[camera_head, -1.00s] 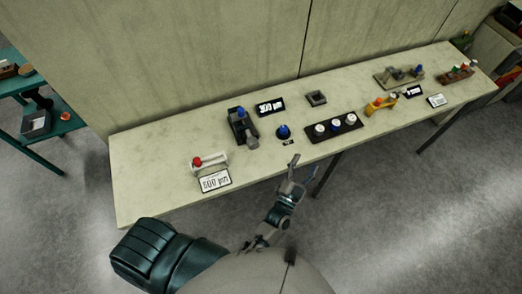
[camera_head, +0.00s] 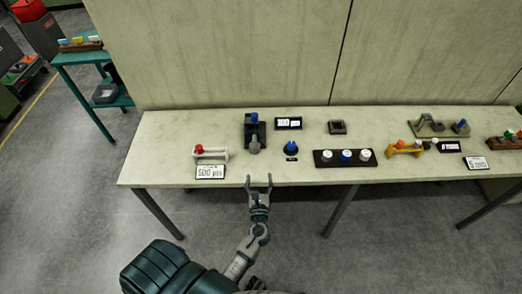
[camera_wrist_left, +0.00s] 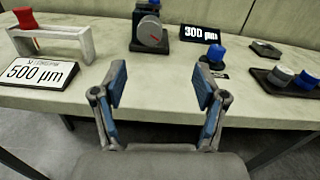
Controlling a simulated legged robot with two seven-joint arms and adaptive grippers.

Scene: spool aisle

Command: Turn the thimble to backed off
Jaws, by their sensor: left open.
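My left gripper (camera_head: 259,183) is open and empty, just off the table's front edge, in front of a dark stand (camera_head: 248,132). In the left wrist view its two blue-padded fingers (camera_wrist_left: 161,86) are apart, with nothing between them. The stand carries a blue knob (camera_head: 254,118) on top and a grey round part (camera_head: 254,146) facing me, likely the thimble. In the left wrist view this grey part (camera_wrist_left: 152,33) has a short red mark and lies beyond the fingers, untouched. A "300 µm" display (camera_wrist_left: 200,34) stands right of it. My right gripper is not in view.
On the pale table (camera_head: 210,133), a white bracket with a red knob (camera_head: 210,153) and a "500 µm" card (camera_head: 210,172) stand left. The tabletop front edge is near my gripper.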

